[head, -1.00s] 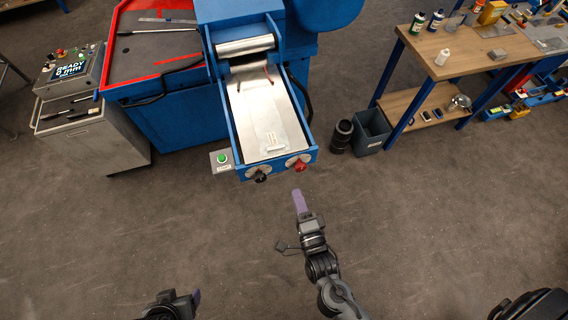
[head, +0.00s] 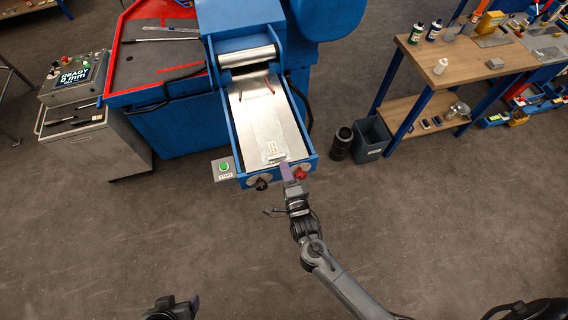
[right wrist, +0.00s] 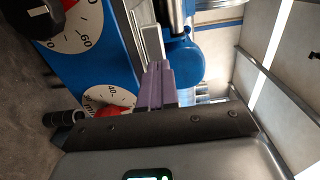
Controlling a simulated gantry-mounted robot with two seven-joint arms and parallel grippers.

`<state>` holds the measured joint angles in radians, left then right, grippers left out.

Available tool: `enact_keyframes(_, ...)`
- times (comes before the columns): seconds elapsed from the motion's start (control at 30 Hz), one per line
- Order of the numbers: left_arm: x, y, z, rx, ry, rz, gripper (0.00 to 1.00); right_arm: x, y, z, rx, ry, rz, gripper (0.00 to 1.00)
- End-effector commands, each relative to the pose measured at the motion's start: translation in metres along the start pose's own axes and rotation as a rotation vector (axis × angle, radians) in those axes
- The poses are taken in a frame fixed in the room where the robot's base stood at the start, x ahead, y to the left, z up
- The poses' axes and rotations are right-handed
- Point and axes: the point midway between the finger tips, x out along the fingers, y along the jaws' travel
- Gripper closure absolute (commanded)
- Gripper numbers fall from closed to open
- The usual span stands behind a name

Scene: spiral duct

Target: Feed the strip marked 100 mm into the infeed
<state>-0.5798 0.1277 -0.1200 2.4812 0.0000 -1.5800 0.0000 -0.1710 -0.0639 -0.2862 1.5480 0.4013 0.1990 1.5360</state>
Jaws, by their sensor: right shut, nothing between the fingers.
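The infeed (head: 265,115) is a blue-sided machine bed with a bright metal surface and a roller (head: 246,56) at its far end. A small pale piece (head: 275,157) lies near the bed's front edge; a printed patch is just behind it. No 100 mm marking is legible, and I cannot tell where the strip's edges are. The fingers also show in the right wrist view (right wrist: 157,82). My left gripper (head: 195,303) is mostly cut off at the bottom.
The front panel carries a black knob (head: 262,182) and a red knob (head: 300,174). A green button box (head: 224,168) sits left of the bed. A display console (head: 74,76) stands at left. A bin (head: 370,138) and wooden workbench (head: 460,55) stand at right. The front floor is clear.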

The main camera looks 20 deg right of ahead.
Motion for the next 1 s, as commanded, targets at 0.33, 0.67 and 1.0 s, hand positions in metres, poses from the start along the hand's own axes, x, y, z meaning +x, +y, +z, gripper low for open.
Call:
enact_keyframes(0.33,-0.004,0.0,-0.001,-0.002,0.0,0.002,0.31,0.015,0.0,0.0,0.0,0.0,0.0,1.0)
enact_keyframes(0.67,-0.001,0.003,-0.001,-0.012,0.001,0.01,0.31,0.018,0.001,0.0,0.001,0.0,0.0,1.0)
enact_keyframes(1.0,0.017,0.003,0.005,-0.011,-0.003,0.009,0.31,0.051,0.001,0.0,0.001,0.0,0.002,1.0)
